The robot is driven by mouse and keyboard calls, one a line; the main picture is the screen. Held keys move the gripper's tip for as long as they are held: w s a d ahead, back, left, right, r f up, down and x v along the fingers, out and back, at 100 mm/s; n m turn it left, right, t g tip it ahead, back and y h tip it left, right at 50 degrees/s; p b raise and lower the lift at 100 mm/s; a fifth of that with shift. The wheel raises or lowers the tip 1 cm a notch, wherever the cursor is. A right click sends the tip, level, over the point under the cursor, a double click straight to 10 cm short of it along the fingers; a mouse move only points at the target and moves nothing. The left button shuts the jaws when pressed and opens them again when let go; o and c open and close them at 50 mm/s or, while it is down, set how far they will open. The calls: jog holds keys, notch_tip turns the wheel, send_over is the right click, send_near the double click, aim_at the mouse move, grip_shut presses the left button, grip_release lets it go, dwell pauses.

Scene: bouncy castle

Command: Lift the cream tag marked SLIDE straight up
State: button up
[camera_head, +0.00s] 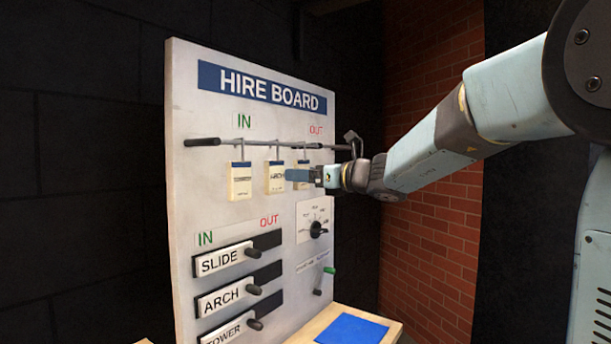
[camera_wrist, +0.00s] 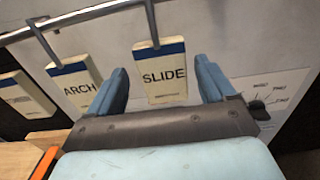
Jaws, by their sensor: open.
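The cream SLIDE tag (camera_wrist: 163,88) has a blue top band and hangs from a metal hook on the rail (camera_head: 262,143). In the wrist view it sits between the two blue fingers of my open gripper (camera_wrist: 162,84), with a gap on each side. In the head view my gripper (camera_head: 300,175) is at the right end of the tag row and hides most of the SLIDE tag (camera_head: 304,163). I cannot tell how deep the fingers reach around it.
The ARCH tag (camera_head: 275,182) hangs just left of my gripper, and another cream tag (camera_head: 240,186) hangs farther left. The HIRE BOARD panel (camera_head: 215,120) stands close behind. A dial (camera_head: 317,229) and sliders lie below. A blue mat (camera_head: 351,329) lies on the wooden ledge.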

jog(key=x, duration=0.4)
jog(key=shift+w+r, duration=0.1)
jog(key=shift+w, duration=0.1)
jog(key=shift+c, duration=0.5)
jog(key=c, duration=1.2)
